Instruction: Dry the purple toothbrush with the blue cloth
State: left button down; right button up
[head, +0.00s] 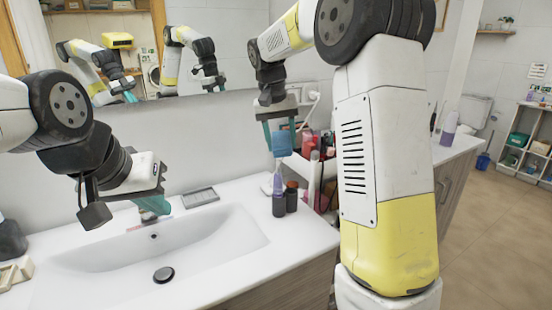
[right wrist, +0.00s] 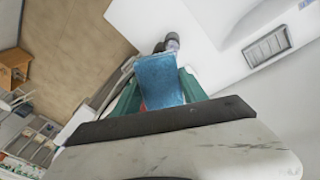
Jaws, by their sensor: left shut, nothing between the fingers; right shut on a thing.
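My right gripper (head: 280,140) is shut on the blue cloth (head: 282,144) above the counter right of the sink. The cloth also shows between the teal fingers in the right wrist view (right wrist: 160,80). A slim pale-purple thing (head: 278,181) stands just below the cloth, among dark bottles; I cannot tell whether it is the purple toothbrush or whether the cloth touches it. My left gripper (head: 153,208) is shut and empty over the back left of the sink basin.
The white sink (head: 220,240) has a dark drain (head: 163,274). A grey soap tray (head: 200,198) lies behind it.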

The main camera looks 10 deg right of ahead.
jog(key=shift+w+r, duration=0.4)
jog(key=shift+r, duration=0.1)
send_over(280, 174)
jog(key=shift+s+a+x, duration=0.1)
jog(key=shift+a+x, duration=0.05)
jog(key=shift+x, duration=0.8)
jog(key=shift+s+a+x, duration=0.15)
jog(key=shift+x, duration=0.75)
jog(key=shift+s+a+x, duration=0.1)
jog(key=shift+a+x, duration=0.1)
jog(key=shift+x, duration=0.75)
jog(key=shift+f, duration=0.55)
